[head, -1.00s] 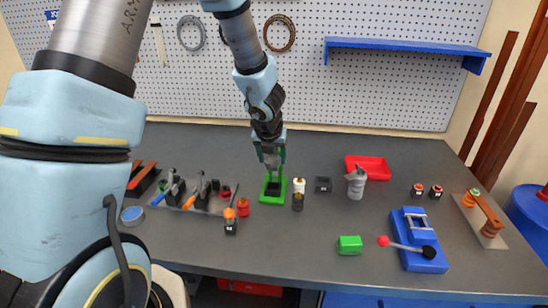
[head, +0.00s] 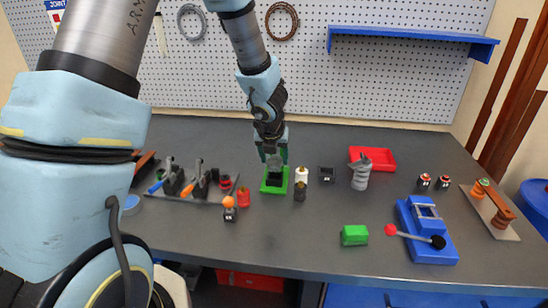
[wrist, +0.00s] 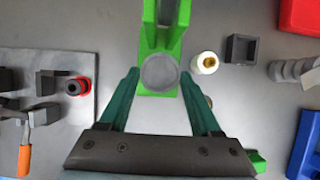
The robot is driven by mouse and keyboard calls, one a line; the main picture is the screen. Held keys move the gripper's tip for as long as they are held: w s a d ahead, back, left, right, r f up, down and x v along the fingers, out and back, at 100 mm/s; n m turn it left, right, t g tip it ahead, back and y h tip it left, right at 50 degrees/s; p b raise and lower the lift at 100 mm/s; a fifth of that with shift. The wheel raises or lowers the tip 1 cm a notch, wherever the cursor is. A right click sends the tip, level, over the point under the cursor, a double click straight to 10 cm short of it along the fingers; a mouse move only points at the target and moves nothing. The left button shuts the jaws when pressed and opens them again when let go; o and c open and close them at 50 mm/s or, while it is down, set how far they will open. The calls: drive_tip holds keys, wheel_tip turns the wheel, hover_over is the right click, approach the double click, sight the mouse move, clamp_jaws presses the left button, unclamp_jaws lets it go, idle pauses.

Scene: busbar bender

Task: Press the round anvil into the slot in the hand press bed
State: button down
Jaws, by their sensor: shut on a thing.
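In the wrist view a round grey disc (wrist: 160,73), apparently the round anvil, sits between the fingertips of my gripper (wrist: 160,78), which is shut on it. It is over the base of a green stand (wrist: 148,15); I cannot tell whether it touches it. In the head view my gripper (head: 273,165) points down at the green stand (head: 266,188), and a dark part shows below the fingers.
A white-capped cylinder (wrist: 205,62) and a dark square box (wrist: 241,49) stand close right of the stand. A red part (head: 243,197) and tools are to the left. A green block (head: 354,235), red tray (head: 388,157) and grey stack (head: 361,172) are rightward.

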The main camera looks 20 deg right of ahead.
sight(273, 165)
drive_tip(key=shift+f+b, duration=0.45)
drive_tip(key=shift+f, duration=0.25)
drive_tip(key=shift+f+b, duration=1.55)
drive_tip(key=shift+b, duration=0.1)
idle(1.0)
unclamp_jaws()
drive_tip(key=shift+r, duration=0.1)
drive_tip(key=p+v, duration=0.5)
drive_tip(key=v, duration=0.5)
drive_tip(key=shift+s+r+p, duration=0.15)
drive_tip(key=shift+r+p, duration=0.1)
drive_tip(key=shift+p, duration=0.05)
drive_tip(key=shift+a, duration=0.1)
